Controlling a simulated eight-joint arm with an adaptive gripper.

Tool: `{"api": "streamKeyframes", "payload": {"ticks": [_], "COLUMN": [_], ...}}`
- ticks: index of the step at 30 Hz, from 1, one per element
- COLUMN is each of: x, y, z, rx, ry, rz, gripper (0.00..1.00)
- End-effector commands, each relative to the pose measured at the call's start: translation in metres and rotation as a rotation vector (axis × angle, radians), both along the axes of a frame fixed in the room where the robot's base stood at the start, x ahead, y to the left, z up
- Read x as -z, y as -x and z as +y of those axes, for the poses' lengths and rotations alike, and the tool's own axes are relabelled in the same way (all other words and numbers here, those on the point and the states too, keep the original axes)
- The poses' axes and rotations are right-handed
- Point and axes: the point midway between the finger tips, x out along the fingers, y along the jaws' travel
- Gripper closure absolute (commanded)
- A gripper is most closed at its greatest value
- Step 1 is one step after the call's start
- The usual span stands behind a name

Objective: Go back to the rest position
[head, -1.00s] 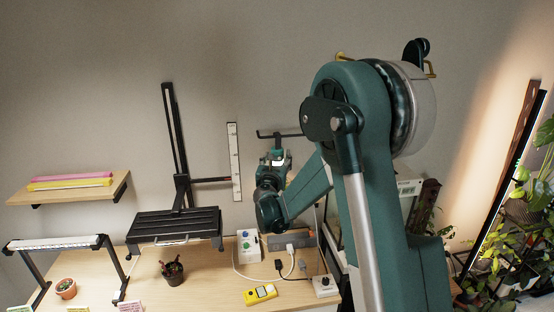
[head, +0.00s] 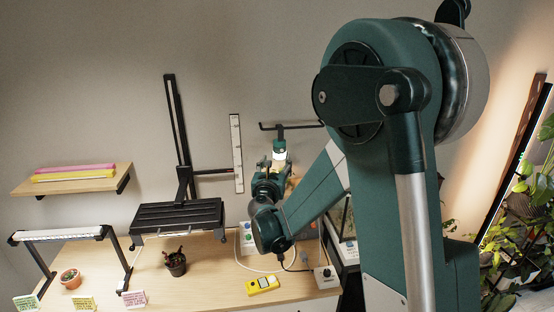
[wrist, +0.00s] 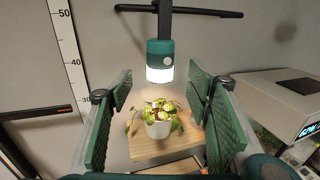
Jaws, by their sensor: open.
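My gripper (wrist: 160,88) is open, its two green pads wide apart at the left and right of the wrist view. A white pot with a yellow-green plant (wrist: 158,124) shows between the pads, upright on a pale wooden surface (wrist: 150,151). The pot appears farther off than the pads, with nothing visible held. In the head view my gripper (head: 270,166) is small and partly hidden by my wrist, near the back wall and below a hanging lamp (head: 279,154). The lamp's lit teal head (wrist: 160,62) hangs above the plant in the wrist view.
A black stand (head: 180,214), a dark pot with a plant (head: 175,264), a yellow meter (head: 262,285) and a power strip with cables lie on the desk (head: 215,272). A white ruler (head: 237,150) is on the wall. Leafy plants (head: 530,210) stand at the right.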

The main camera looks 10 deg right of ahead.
Motion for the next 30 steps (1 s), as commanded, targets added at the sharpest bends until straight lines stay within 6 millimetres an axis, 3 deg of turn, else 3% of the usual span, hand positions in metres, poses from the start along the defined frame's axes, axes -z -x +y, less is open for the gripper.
{"api": "streamKeyframes", "payload": {"ticks": [20, 30], "x": [-0.001, -0.012], "y": [0.010, 0.037], "z": [-0.001, -0.030], "rx": [0.005, 0.057], "ry": [-0.019, -0.234], "rz": [0.000, -0.008], "gripper": [0.50, 0.50]}}
